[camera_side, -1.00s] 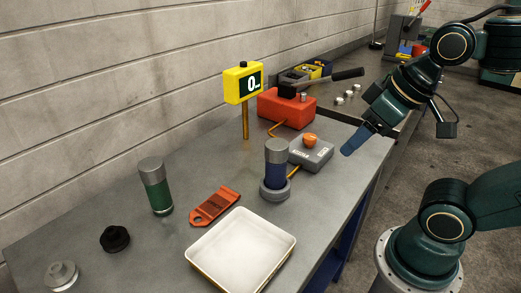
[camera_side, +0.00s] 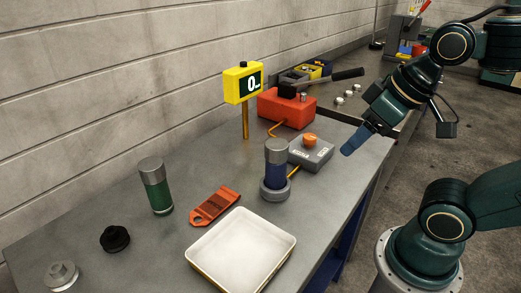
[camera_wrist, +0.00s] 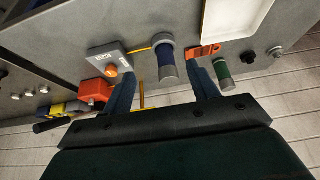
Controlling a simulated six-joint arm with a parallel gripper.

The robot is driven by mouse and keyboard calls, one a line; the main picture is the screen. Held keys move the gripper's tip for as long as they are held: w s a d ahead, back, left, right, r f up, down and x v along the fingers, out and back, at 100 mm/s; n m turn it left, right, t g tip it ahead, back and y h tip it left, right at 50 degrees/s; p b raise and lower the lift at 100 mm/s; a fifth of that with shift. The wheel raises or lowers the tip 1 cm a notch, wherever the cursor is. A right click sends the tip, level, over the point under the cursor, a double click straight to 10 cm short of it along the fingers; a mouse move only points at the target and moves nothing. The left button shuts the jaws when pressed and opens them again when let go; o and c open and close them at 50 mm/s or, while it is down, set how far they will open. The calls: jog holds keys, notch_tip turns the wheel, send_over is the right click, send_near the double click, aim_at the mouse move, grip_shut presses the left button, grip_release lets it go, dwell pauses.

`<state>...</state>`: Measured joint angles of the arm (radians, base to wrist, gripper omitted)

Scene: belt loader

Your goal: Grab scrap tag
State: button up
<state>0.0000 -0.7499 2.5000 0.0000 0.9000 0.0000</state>
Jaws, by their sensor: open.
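The scrap tag (camera_side: 215,206) is a flat orange-red tag with a hole at one end. It lies on the grey bench between the green cylinder and the white tray in the side view. In the wrist view the tag (camera_wrist: 204,51) shows just beyond the tip of one finger. My gripper (camera_side: 356,141) is above the right edge of the bench in the side view, well apart from the tag. In the wrist view my gripper (camera_wrist: 163,80) has its two blue fingers spread wide with nothing held between them.
A white tray (camera_side: 240,250) lies in front of the tag. A blue cylinder (camera_side: 275,165) stands in a grey ring, near a grey button box (camera_side: 311,153). A green cylinder (camera_side: 156,187), a black knob (camera_side: 115,238), a yellow display (camera_side: 243,83) and a red box (camera_side: 287,108) stand around.

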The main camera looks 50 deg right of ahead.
jog(key=shift+o, duration=0.2)
dwell(0.3)
jog(key=o, duration=0.4)
jog(key=w+a+r+n+g, duration=0.1)
jog(key=w+a+n, duration=0.1)
jog(key=w+n, duration=0.4)
jog(key=w+a+r+n+g, duration=0.1)
jog(key=w+a+n+g, duration=0.15)
jog(key=w, duration=0.55)
jog(key=w+a+f+n, duration=0.2)
jog(key=w+f+n, duration=0.1)
jog(key=w, duration=0.1)
jog(key=w+a+f+n+g, duration=0.1)
jog(key=w+a+f+n, duration=0.2)
jog(key=w, duration=0.1)
jog(key=w+a+f+n+g, duration=0.1)
jog(key=w+a+f+n, duration=0.2)
jog(key=w, duration=0.2)
jog(key=shift+f+n, duration=0.2)
jog(key=shift+n, duration=0.05)
